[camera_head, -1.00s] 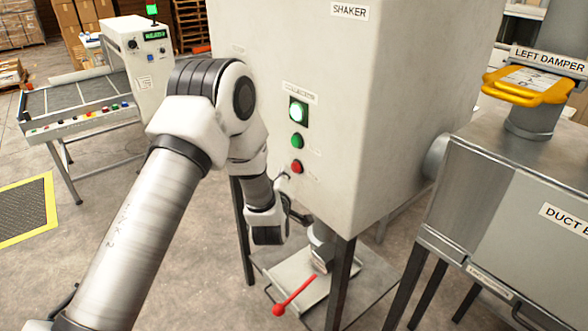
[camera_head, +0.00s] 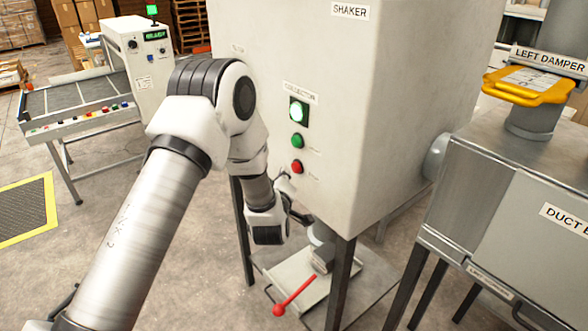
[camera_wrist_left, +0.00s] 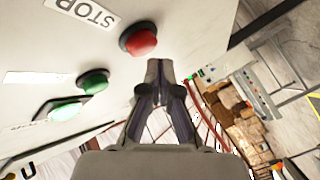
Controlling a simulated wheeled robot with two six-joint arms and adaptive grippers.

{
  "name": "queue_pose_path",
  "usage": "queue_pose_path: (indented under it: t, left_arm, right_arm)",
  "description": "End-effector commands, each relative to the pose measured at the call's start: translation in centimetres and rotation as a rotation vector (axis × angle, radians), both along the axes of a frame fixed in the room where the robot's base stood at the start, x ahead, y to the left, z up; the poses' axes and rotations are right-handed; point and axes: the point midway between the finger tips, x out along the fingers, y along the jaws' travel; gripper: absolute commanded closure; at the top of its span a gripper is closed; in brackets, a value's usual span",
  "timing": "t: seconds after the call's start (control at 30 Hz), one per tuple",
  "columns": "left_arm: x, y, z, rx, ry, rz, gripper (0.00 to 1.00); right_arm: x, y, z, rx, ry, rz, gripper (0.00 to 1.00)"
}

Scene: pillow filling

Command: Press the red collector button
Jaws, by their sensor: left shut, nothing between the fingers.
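The red collector button (camera_head: 297,167) is the lowest of the controls on the front of the grey shaker cabinet. It also shows in the left wrist view (camera_wrist_left: 140,41), near a STOP label. Above it on the panel are a green button (camera_head: 298,141) and a lit green lamp (camera_head: 298,111). My left gripper (camera_head: 287,177) is just below and left of the red button in the head view. In the left wrist view its closed fingertips (camera_wrist_left: 160,66) are close to the red button's rim. I cannot tell whether they touch. My right gripper is not in view.
The shaker cabinet (camera_head: 400,100) stands on dark legs. A red-handled lever (camera_head: 292,297) is below it. A metal duct box (camera_head: 500,200) and a yellow-handled left damper (camera_head: 528,86) are at the right. A conveyor table (camera_head: 85,100) is at the back left.

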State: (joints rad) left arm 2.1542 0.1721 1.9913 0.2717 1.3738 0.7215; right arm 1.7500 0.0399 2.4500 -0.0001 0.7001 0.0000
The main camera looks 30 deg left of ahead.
Motion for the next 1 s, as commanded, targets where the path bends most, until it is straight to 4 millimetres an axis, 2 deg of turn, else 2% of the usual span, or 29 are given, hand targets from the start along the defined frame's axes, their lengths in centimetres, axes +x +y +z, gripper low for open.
queue_pose_path:
  t: [0.13, 1.0]
  left_arm:
    - [0.5, -0.2, -0.1, 0.0, -0.001, -0.001, 1.0]
    - [1.2, -0.5, 0.0, 0.001, -0.001, 0.0, 1.0]
  right_arm:
    - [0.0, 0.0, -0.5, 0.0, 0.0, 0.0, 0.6]
    - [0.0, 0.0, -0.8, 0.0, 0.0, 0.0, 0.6]
